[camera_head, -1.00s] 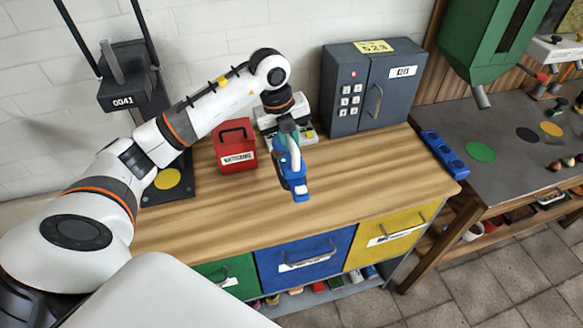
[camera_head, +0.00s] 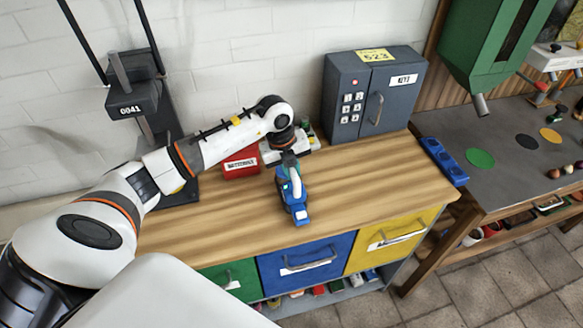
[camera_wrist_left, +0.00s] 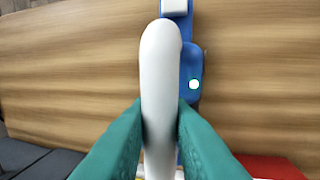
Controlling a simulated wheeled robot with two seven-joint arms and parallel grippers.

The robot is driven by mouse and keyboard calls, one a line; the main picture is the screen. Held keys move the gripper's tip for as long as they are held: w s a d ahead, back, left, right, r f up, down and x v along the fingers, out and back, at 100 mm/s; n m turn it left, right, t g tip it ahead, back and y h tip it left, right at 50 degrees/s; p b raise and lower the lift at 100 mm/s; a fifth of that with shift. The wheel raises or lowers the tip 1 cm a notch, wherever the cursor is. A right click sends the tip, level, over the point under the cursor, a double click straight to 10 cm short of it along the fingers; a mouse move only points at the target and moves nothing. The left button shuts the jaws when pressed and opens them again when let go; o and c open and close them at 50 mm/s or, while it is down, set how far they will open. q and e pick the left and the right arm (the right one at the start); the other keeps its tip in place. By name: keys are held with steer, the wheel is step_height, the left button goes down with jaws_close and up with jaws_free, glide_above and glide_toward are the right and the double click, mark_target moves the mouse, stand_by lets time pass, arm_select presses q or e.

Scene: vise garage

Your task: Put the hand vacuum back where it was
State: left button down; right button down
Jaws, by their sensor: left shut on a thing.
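The hand vacuum (camera_head: 298,208) is blue with a white handle. It is over the middle of the wooden bench top, its blue nose toward the bench's front edge. My left gripper (camera_head: 290,163) is shut on its handle from above. In the left wrist view, the green fingers (camera_wrist_left: 160,125) press on both sides of the white handle (camera_wrist_left: 160,60), and part of the blue body (camera_wrist_left: 190,60) shows beside it. I cannot tell whether the vacuum touches the wood. My right gripper is not in view.
A grey key safe (camera_head: 348,100) stands at the back right. A blue tray (camera_head: 443,160) lies at the bench's right end. The wood (camera_head: 370,185) right of the vacuum is clear.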

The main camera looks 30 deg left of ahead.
mark_target(283, 183)
arm_select(q)
steer(key=c, duration=1.3)
jaws_free()
steer(key=shift+s, duration=0.1)
steer(key=shift+a+r, duration=0.1)
steer(key=shift+r, duration=0.4)
steer(key=b+v, duration=0.2)
steer(key=v, duration=0.9)
